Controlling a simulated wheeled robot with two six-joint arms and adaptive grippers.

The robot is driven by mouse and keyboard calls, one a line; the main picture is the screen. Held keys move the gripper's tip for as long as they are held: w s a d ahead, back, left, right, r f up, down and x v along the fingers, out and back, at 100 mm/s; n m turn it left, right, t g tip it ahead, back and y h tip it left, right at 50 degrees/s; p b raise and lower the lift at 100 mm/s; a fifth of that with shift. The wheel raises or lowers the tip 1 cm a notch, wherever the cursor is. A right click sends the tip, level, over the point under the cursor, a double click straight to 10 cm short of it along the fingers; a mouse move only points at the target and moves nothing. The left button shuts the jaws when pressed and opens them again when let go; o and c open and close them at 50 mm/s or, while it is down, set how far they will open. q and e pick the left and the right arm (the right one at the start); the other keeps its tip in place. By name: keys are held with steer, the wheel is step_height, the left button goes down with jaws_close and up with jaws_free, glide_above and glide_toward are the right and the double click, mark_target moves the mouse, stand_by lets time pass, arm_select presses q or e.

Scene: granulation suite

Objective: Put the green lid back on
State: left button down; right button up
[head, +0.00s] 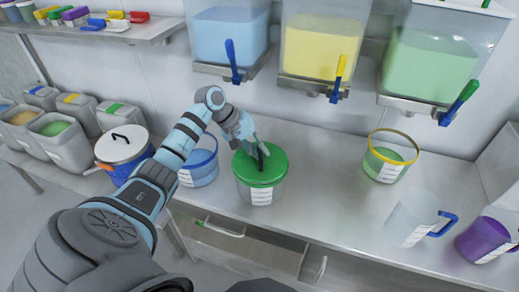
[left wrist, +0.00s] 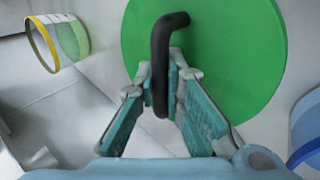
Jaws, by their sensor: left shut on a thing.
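The round green lid (head: 273,172) with a black bar handle (head: 261,157) sits over the mouth of a clear tub (head: 262,196) with a white label. It looks level; I cannot tell whether it is fully seated. My left gripper (head: 257,146) is above the lid, shut on its handle. In the left wrist view the fingers (left wrist: 164,82) pinch the black handle (left wrist: 160,60) from both sides, with the green lid (left wrist: 235,50) behind it. The tub is hidden there by the lid. My right gripper is not in view.
A blue-rimmed tub (head: 201,170) stands just left of the lidded tub. A yellow-rimmed tub (head: 388,168) with green powder stands farther right. A clear jug (head: 408,222) and a purple jug (head: 484,238) are at the right. Hoppers with levers hang above. Bare counter (head: 325,185) lies right of the lid.

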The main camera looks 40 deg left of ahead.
arm_select(q)
steer(key=shift+f, duration=0.2)
steer(key=c, duration=1.6)
jaws_free()
steer(key=v, duration=1.2)
